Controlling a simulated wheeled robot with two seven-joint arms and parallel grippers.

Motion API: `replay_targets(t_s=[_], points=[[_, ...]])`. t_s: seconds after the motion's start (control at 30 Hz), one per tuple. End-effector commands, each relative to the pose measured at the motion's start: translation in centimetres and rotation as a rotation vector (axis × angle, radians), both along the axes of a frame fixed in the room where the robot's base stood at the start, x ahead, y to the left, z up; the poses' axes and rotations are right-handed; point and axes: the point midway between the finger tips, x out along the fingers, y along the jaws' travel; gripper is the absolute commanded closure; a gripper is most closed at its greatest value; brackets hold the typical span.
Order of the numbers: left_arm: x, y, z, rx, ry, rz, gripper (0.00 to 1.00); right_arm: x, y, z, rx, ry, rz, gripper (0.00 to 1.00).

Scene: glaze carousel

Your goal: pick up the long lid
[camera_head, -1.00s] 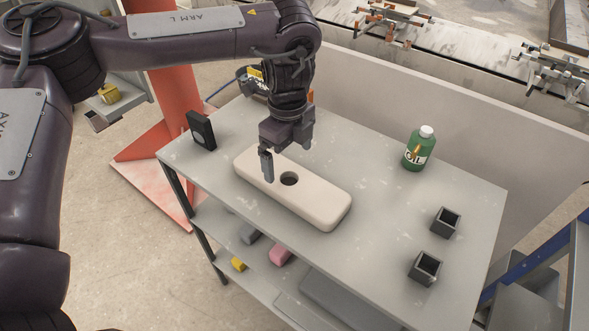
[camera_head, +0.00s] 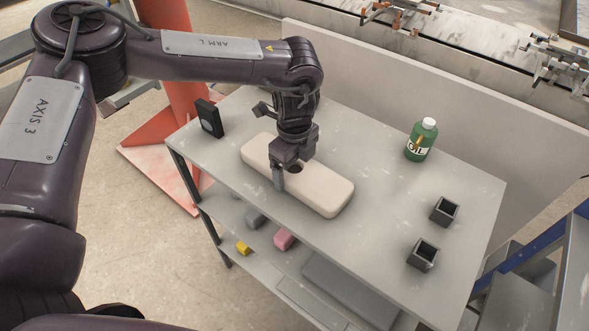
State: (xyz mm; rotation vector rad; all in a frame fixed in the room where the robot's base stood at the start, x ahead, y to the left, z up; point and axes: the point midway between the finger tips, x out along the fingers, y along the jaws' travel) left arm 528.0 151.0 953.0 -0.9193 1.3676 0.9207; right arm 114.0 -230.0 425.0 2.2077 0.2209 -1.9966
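The long lid is a cream, rounded block (camera_head: 325,192) lying flat on the grey table. A dark hole in its top is partly hidden behind my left gripper. My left gripper (camera_head: 289,173) points down over the middle of the lid. One finger shows at the lid's near long side, set well to one side of the gripper body, so the gripper looks open. The other finger is hidden, and I cannot tell whether the visible finger touches the lid. My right gripper is not in view.
On the table top (camera_head: 375,225) stand a black box (camera_head: 209,119), a green oil bottle (camera_head: 419,141) and two dark square cups (camera_head: 444,211) (camera_head: 422,254). A pale panel (camera_head: 400,105) runs behind. The lower shelf holds small blocks, including a pink one (camera_head: 285,239). Table space right of the lid is clear.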

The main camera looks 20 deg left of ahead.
Motion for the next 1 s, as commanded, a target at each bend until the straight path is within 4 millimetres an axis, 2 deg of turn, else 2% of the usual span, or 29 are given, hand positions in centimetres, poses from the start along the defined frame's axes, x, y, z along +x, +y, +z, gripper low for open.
replay_targets(t_s=[0.03, 0.3, 0.57, 0.73, 0.87, 1.0], points=[[0.0, 0.0, 0.0, 0.000, 0.000, 0.000, 0.28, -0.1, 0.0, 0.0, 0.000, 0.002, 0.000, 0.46], [0.0, 0.0, 0.0, 0.000, 0.000, 0.000, 0.62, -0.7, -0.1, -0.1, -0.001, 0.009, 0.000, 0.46], [0.1, 0.0, 0.2, -0.002, -0.002, 0.000, 0.62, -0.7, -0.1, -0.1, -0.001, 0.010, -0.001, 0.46], [0.2, -0.1, 1.1, -0.003, -0.004, 0.000, 0.62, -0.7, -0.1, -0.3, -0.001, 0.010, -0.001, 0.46], [0.2, -0.1, 2.6, -0.004, -0.007, -0.001, 0.62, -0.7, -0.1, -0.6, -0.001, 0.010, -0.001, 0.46], [0.2, -0.1, 5.4, -0.004, -0.008, 0.000, 0.62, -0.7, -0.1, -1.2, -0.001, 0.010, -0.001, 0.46]])
